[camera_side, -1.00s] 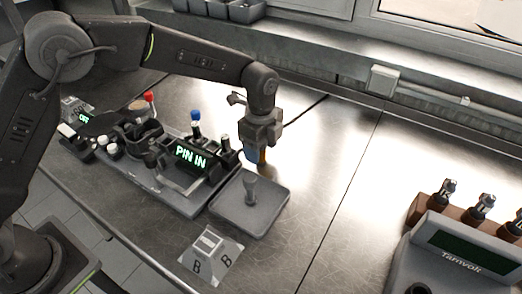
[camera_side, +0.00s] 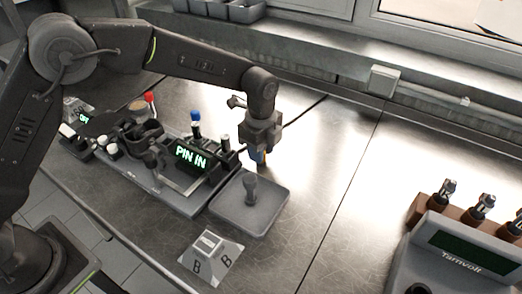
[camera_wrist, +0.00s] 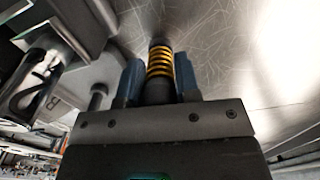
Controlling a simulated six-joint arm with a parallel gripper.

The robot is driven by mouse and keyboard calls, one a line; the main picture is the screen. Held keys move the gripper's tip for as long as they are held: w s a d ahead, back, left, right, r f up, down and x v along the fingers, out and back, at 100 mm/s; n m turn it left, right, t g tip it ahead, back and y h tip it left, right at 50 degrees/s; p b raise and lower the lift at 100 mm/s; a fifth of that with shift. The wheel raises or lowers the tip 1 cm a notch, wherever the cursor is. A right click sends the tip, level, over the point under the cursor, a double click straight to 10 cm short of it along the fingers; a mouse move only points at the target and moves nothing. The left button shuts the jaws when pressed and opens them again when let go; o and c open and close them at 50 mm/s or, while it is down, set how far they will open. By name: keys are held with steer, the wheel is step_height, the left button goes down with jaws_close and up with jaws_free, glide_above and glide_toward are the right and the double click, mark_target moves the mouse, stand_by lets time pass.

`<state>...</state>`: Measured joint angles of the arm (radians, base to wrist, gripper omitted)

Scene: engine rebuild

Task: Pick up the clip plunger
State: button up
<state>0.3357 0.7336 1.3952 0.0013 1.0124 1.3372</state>
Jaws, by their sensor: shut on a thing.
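The clip plunger (camera_wrist: 160,62), a dark cylinder wrapped in a yellow coil spring, sits between the blue fingers of my gripper (camera_wrist: 160,78) in the wrist view. The fingers are shut on its sides, and its dark end points away from the wrist. In the side view my gripper (camera_side: 258,156) points down just behind the grey square pad. The plunger is mostly hidden by the fingers there. I cannot tell whether its lower end touches the table.
A grey pad (camera_side: 232,215) with an upright dark peg (camera_side: 250,188) is in front of my gripper. A fixture with a "PIN IN" display (camera_side: 191,156) and a blue-knobbed lever (camera_side: 196,122) stands left. The "Tarnvolt" unit (camera_side: 465,250) is far right. Bare table lies between.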

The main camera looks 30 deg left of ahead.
steer(key=shift+r, duration=0.1)
steer(key=shift+r, duration=0.5)
steer(key=r, duration=0.2)
steer(key=a+r, duration=0.1)
steer(key=shift+r, duration=0.35)
steer(key=s+a+r, duration=0.1)
steer(key=a+r, duration=1)
steer(key=r, duration=0.2)
steer(key=s+a+n, duration=0.3)
steer(key=s+a, duration=0.2)
steer(key=a, duration=0.7)
steer(key=s+a+n, duration=0.3)
steer(key=s+a, duration=0.2)
steer(key=a, duration=0.7)
steer(key=shift+s+a+f, duration=0.1)
steer(key=shift+f, duration=1.7)
steer(key=shift+s+a+f, duration=0.1)
steer(key=shift+s+f, duration=0.05)
steer(key=shift+f, duration=1.6)
steer(key=shift+s+a+f, duration=0.1)
steer(key=shift+f, duration=1.7)
